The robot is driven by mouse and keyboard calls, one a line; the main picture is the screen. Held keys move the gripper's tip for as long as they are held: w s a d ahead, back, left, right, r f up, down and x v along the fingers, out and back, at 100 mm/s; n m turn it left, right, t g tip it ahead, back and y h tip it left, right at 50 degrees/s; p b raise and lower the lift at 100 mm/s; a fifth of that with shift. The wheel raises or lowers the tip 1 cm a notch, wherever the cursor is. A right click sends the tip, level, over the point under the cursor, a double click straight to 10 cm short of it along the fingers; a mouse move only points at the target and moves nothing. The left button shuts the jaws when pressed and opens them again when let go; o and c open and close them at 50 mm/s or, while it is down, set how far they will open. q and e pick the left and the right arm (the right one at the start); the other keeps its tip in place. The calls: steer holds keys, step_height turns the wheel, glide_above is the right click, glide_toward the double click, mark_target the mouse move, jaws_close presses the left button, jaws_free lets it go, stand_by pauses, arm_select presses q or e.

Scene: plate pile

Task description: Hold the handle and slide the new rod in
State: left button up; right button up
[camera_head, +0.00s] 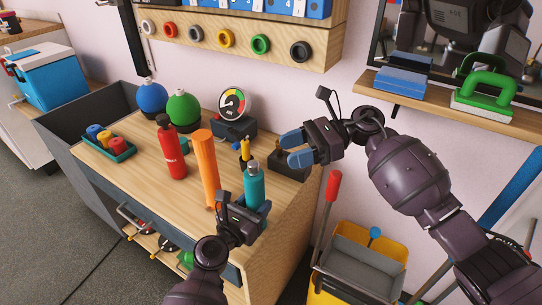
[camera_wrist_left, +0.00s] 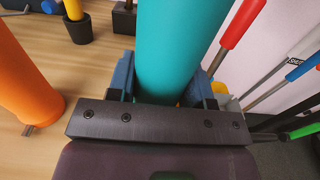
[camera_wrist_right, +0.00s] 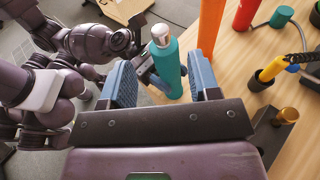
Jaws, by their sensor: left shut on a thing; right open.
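A teal cylinder with a pale grey cap (camera_head: 254,186) stands upright at the table's right edge. My left gripper (camera_head: 243,208) is shut around its lower part. The teal cylinder fills the middle of the left wrist view (camera_wrist_left: 178,45), between the fingers. My right gripper (camera_head: 297,148) is open and empty, above and right of the teal cylinder. In the right wrist view the teal cylinder (camera_wrist_right: 167,72) shows beyond the open blue fingers. A dark block (camera_head: 287,165) with a brass knob (camera_wrist_right: 287,115) sits behind the cylinder. I cannot tell which thing is the handle or the new rod.
An orange cylinder (camera_head: 206,165) and a red bottle (camera_head: 171,150) stand to the left. A black cup with a yellow-handled tool (camera_head: 245,160) is behind. A gauge (camera_head: 234,106), blue ball (camera_head: 151,97), green ball (camera_head: 183,108) and green tray (camera_head: 108,146) lie farther back. A yellow bucket (camera_head: 345,285) stands below right.

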steer(key=shift+v, duration=1.7)
arm_select(q)
steer(key=o, duration=1.2)
steer(key=shift+s, duration=0.1)
